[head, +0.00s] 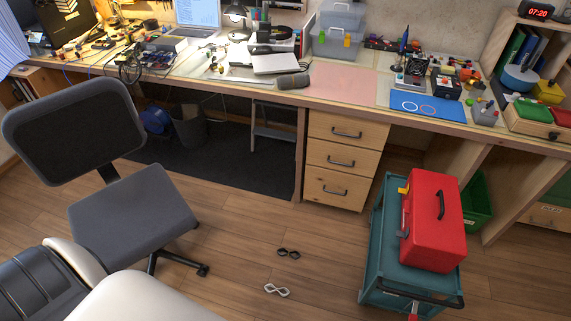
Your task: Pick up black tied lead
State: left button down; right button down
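The black tied lead (288,253) lies on the wooden floor, a small dark figure-eight bundle with two loops and a narrow middle. A similar white tied lead (277,289) lies just below it in the picture, a little to the left and apart from it. Neither of my grippers shows in the head view. Nothing is touching the black lead.
An office chair (130,215) stands to the left, one foot near the leads. A teal cart (378,245) carrying a red toolbox (436,220) stands to the right. Behind are a drawer unit (345,160) and a cluttered workbench (340,83). Floor around the leads is clear.

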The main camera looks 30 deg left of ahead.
aim_at(288, 252)
jog(key=u, duration=0.85)
